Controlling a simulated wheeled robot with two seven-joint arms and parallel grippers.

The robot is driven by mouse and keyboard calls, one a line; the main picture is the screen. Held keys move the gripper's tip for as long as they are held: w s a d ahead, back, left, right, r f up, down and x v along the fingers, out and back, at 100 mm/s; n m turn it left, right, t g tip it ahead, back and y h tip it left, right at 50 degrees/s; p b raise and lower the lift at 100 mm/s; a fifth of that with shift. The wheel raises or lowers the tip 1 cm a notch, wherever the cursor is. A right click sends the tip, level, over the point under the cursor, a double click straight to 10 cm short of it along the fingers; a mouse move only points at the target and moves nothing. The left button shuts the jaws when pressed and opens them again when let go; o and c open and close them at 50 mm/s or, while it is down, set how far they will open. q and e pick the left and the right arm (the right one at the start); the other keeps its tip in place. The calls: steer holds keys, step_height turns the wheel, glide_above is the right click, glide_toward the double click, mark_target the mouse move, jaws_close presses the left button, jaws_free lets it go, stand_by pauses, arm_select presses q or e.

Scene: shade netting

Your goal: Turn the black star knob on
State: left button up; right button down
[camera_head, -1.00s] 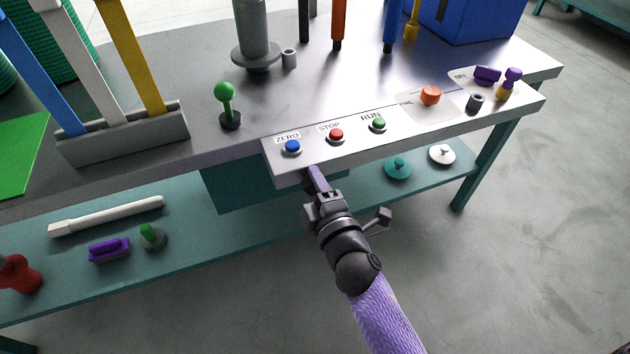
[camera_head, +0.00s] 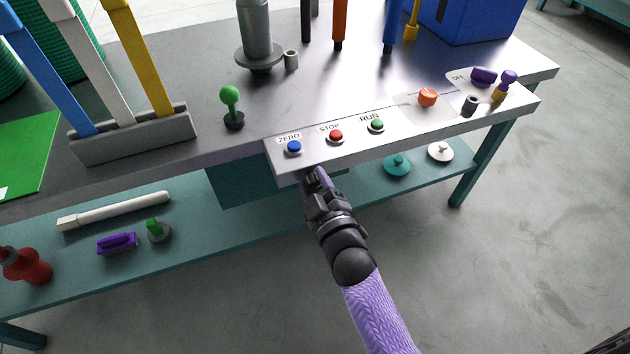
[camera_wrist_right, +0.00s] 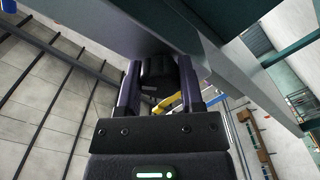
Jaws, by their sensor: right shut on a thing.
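The black star knob (camera_wrist_right: 157,75) shows in the right wrist view as a dark, rounded piece between my finger pads, just below the grey underside of the panel. Its full outline and any mark on it are hidden by the fingers. My right gripper (camera_wrist_right: 160,68) is shut on it, one finger on each side. In the head view my right gripper (camera_head: 315,179) is at the lower front edge of the light control panel (camera_head: 330,158), below the blue button, and the knob is hidden there. My left gripper is not in view.
The panel carries a blue button (camera_head: 294,148), a red button (camera_head: 336,136), a green button (camera_head: 376,125) and an orange knob (camera_head: 428,97). A teal shelf (camera_head: 240,233) runs below the bench. The floor in front is clear.

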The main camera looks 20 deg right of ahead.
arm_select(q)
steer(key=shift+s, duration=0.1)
arm_select(e)
steer(key=shift+f, duration=0.1)
steer(key=c, duration=0.7)
jaws_free()
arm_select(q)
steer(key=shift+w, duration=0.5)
arm_select(e)
steer(key=o, duration=0.5)
